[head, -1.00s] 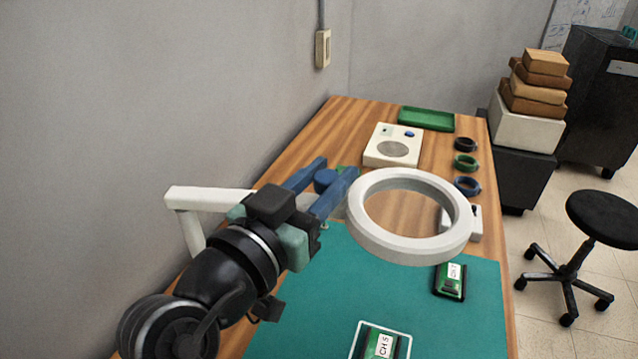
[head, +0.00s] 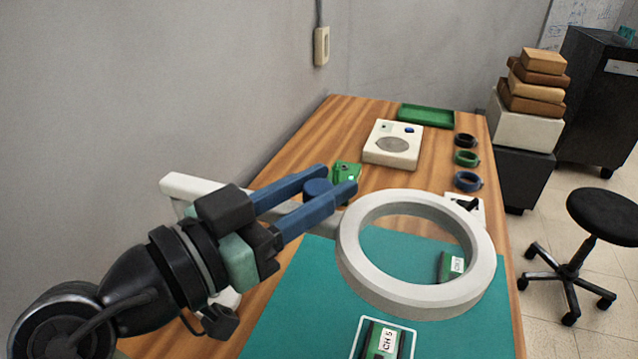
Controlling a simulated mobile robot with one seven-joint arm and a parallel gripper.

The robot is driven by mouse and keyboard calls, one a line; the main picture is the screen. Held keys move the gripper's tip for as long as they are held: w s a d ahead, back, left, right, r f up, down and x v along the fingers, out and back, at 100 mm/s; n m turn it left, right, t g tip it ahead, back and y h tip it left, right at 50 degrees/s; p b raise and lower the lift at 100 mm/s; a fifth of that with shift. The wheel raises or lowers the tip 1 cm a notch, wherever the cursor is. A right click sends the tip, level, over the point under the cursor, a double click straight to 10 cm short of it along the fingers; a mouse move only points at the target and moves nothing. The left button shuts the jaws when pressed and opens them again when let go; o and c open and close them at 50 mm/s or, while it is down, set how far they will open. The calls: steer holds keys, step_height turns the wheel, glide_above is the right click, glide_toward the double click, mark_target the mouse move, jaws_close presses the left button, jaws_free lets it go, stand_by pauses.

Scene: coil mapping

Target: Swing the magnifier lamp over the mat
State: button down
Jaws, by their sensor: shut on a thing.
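The magnifier lamp's white ring head (head: 362,275) hangs over the right part of the teal mat (head: 290,300). Its white arm (head: 190,187) runs behind my gripper toward the wall side. My gripper (head: 322,190) has its blue fingers on either side of the round blue knob (head: 318,191) beside the ring and is shut on it. Through the ring I see a green module (head: 446,266) on the mat, partly hidden by the rim. A green module labelled CH 5 (head: 382,341) lies in a white outline at the mat's front.
A green board (head: 346,172) lies beyond my fingertips. A white device with a round grey disc (head: 393,145) and a green tray (head: 426,116) stand farther back. Several coil rings, including a blue one (head: 467,181), line the right edge. A black stool (head: 606,215) stands right of the table.

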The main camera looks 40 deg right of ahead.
steer(key=c, duration=0.5)
jaws_free()
steer(key=a+b, duration=0.1)
steer(key=a, duration=1.2)
steer(key=shift+s, duration=0.1)
